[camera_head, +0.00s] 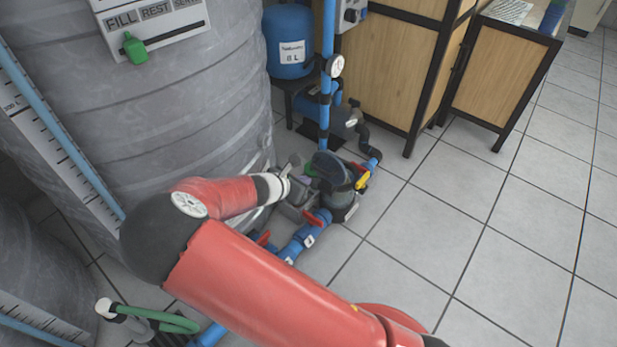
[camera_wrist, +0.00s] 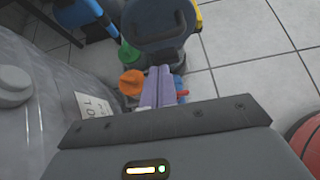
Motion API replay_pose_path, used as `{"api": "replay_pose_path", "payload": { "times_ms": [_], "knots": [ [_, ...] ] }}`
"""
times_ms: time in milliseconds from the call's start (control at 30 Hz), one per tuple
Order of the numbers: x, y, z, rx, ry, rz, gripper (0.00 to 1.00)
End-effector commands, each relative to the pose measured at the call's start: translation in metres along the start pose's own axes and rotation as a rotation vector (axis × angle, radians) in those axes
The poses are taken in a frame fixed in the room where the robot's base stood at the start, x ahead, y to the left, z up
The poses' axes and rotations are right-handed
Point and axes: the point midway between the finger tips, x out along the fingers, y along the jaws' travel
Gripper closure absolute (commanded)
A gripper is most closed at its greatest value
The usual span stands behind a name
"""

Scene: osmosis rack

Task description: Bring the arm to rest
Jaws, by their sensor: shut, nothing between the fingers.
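My red arm reaches across the lower middle of the head view, in front of the large grey tank (camera_head: 190,110). My gripper (camera_head: 310,192) is at its far end, low beside the pump and strainer unit (camera_head: 333,172), and is partly hidden there. In the wrist view my gripper (camera_wrist: 163,75) shows as two pale purple fingers, closed together with nothing held. The dark lid of the unit (camera_wrist: 160,25) is just beyond the fingertips. An orange knob (camera_wrist: 132,82) and a green knob (camera_wrist: 128,52) are to the left of the fingers. I cannot tell whether the fingers touch anything.
Blue pipes (camera_head: 305,238) with red valve handles run along the floor by the tank. A blue pressure vessel (camera_head: 290,40) and a wooden cabinet (camera_head: 390,65) stand behind. The tiled floor (camera_head: 480,210) at right is clear.

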Motion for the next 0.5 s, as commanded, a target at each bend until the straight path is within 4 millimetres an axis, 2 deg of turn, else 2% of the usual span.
{"api": "replay_pose_path", "payload": {
  "times_ms": [33, 200, 333, 500],
  "knots": [
    [-0.017, 0.001, 0.004, 0.004, 0.002, 0.006, 1.00],
    [-0.053, 0.001, 0.005, 0.002, 0.002, 0.006, 1.00],
    [-0.076, 0.000, 0.006, 0.002, 0.002, 0.006, 1.00],
    [-0.091, 0.000, 0.006, 0.002, 0.000, 0.003, 1.00]
  ]
}}
